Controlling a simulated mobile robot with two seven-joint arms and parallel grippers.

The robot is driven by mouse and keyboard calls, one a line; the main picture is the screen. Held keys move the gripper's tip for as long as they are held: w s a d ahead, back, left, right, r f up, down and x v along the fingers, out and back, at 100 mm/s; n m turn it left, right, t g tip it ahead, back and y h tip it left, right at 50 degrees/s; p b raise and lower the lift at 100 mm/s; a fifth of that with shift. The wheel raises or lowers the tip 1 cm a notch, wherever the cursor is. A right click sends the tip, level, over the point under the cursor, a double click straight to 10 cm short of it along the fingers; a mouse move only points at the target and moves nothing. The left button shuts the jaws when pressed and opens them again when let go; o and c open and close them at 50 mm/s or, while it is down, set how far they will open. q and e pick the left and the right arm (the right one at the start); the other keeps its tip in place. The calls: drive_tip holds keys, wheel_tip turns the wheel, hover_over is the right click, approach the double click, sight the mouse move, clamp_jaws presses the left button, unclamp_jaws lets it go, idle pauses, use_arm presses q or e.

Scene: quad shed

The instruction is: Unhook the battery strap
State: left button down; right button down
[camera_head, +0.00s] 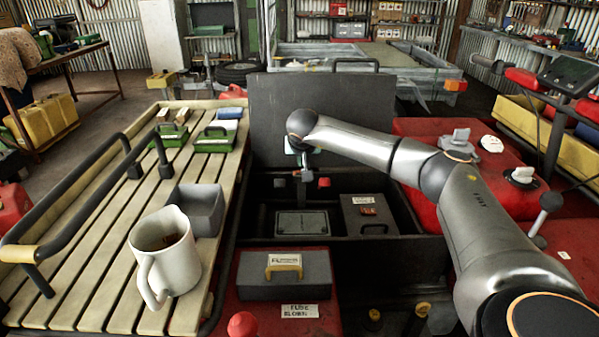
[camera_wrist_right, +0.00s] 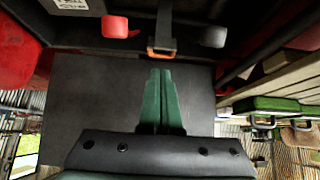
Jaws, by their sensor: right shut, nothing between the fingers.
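The battery strap (camera_wrist_right: 166,20) is a dark band in the right wrist view. An orange piece (camera_wrist_right: 160,52) is at its near end. A red cap (camera_wrist_right: 115,27) and a dark grey cap (camera_wrist_right: 213,37) sit on either side of it. My right gripper's green fingers (camera_wrist_right: 160,72) are shut and empty, with their tips close below the orange piece in the picture; I cannot tell whether they touch. In the head view my right gripper (camera_head: 304,170) is over the back of the open black box (camera_head: 415,250), small and partly hidden by my arm. My left gripper is not in view.
The box's lid (camera_head: 340,110) stands upright behind the gripper. A dark case (camera_head: 370,213) is inside the box at right. A grey case with a yellow handle (camera_head: 285,275) stands in front. A slatted rack (camera_head: 90,250) at left holds a white jug (camera_head: 175,260) and a grey bin (camera_head: 200,208).

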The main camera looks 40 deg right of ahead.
hover_over(302, 188)
wheel_tip(302, 188, down, 5)
drive_tip(key=shift+s+a+f+b, duration=0.1)
drive_tip(key=shift+f+b, duration=0.1)
drive_tip(key=shift+b, duration=0.25)
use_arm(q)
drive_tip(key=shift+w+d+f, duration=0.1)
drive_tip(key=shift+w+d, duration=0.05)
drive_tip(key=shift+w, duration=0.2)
use_arm(e)
drive_tip(key=shift+w+d+f, duration=0.3)
drive_tip(key=shift+w+f, duration=0.05)
drive_tip(key=shift+f, duration=0.1)
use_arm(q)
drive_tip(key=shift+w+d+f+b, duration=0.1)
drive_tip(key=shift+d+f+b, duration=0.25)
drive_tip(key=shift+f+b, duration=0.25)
use_arm(e)
drive_tip(key=shift+w+d+f, duration=0.1)
drive_tip(key=shift+w+d, duration=0.55)
drive_tip(key=shift+w, duration=0.15)
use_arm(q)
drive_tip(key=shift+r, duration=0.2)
